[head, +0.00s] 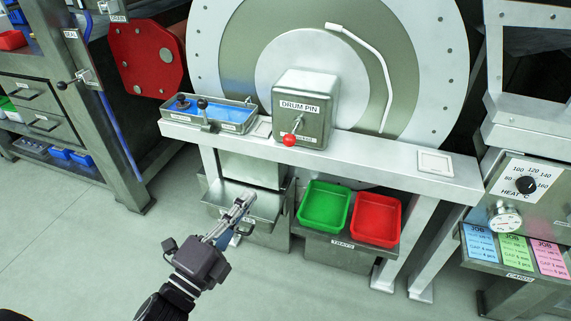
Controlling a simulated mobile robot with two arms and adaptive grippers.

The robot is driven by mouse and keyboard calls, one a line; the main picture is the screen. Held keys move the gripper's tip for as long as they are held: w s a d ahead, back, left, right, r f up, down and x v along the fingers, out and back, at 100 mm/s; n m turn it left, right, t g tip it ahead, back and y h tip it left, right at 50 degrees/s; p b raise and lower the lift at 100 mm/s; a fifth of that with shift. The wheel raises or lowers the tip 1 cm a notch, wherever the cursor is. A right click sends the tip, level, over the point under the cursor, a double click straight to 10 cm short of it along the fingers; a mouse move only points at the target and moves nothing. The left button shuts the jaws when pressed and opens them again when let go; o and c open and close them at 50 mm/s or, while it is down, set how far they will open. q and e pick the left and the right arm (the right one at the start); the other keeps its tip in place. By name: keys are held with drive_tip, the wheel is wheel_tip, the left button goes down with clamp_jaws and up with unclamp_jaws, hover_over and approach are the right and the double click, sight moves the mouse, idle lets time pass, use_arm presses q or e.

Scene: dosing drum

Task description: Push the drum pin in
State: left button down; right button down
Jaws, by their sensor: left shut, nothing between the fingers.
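The drum pin housing (302,111) is a grey metal box labelled DRUM PIN on the bench in front of the big round drum (312,62). A short metal pin with a red ball knob (289,140) sticks out of its front face. How far the pin sits in is hard to tell. My left gripper (246,197) is shut and empty. It shows lower left of the red knob, clear of it, in front of the bench. My right gripper is not in view.
A blue-lined tray with black knobs (233,114) sits left on the bench (385,162). Green (323,206) and red (376,219) trays stand on a shelf below. A HEAT dial panel (525,185) is at right. Floor at the lower left is clear.

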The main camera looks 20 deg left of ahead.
sight(286, 145)
use_arm(q)
drive_tip(key=shift+w+r, duration=0.15)
drive_tip(key=x, duration=1.2)
drive_tip(key=shift+w+r, duration=0.1)
drive_tip(key=shift+w, duration=0.05)
drive_tip(key=shift+w+d, duration=0.2)
drive_tip(key=shift+w, duration=0.45)
drive_tip(key=shift+r, duration=0.1)
